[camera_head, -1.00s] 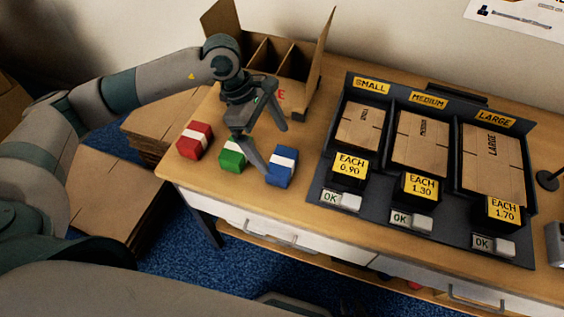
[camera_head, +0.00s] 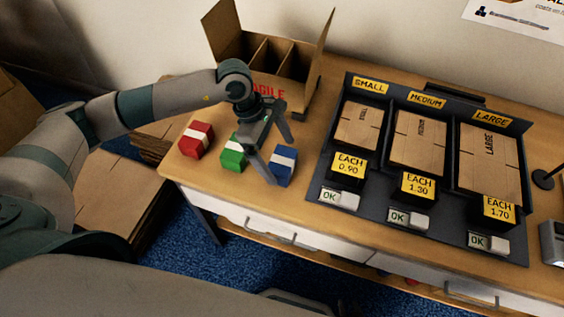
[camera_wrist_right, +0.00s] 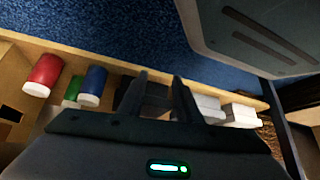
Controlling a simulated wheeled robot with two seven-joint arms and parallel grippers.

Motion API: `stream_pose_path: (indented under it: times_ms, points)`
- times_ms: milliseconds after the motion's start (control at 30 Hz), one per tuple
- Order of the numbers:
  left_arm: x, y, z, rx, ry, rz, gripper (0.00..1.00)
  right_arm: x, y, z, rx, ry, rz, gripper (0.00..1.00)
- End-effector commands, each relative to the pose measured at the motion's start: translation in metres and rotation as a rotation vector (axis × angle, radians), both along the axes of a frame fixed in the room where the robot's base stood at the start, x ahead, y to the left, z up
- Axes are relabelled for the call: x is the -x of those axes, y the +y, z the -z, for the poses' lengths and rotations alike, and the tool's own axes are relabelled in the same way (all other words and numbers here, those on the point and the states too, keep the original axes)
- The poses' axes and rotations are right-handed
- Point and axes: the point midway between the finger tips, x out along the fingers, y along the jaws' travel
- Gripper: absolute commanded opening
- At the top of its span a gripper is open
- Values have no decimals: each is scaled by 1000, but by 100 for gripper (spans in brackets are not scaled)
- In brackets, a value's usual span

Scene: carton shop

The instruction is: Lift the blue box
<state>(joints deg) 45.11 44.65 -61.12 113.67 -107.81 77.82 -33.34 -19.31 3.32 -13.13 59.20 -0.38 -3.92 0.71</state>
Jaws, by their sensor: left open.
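The blue box (camera_head: 284,168) with a white band stands on the wooden desk, at the right end of a row with the green box (camera_head: 233,158) and the red box (camera_head: 195,140). My left gripper (camera_head: 281,162) is open at the blue box. One finger crosses in front of its left side and the other is behind it. I cannot tell whether they touch it. My right gripper (camera_wrist_right: 160,85) shows only in the right wrist view, with its fingers apart and nothing seen between them.
An open divided carton (camera_head: 305,75) stands behind my left gripper. A dark tray (camera_head: 315,187) with flat cartons and OK buttons is close to the right. In the right wrist view, red (camera_wrist_right: 43,74) and blue (camera_wrist_right: 92,85) cylinders with white ends lie on a wooden surface.

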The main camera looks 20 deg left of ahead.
Motion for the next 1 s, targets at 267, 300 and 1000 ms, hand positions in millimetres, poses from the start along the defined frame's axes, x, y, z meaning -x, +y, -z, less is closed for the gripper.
stream_pose_path:
  times_ms: [267,300,1000]
  points:
    - [2,-11,23,1,2,1,96,40,-21,17,37,101,2,31]
    - [2,-11,25,1,1,2,96,43,-22,19,39,109,2,31]
    - [1,-11,27,0,0,1,51,40,-18,19,34,105,2,31]
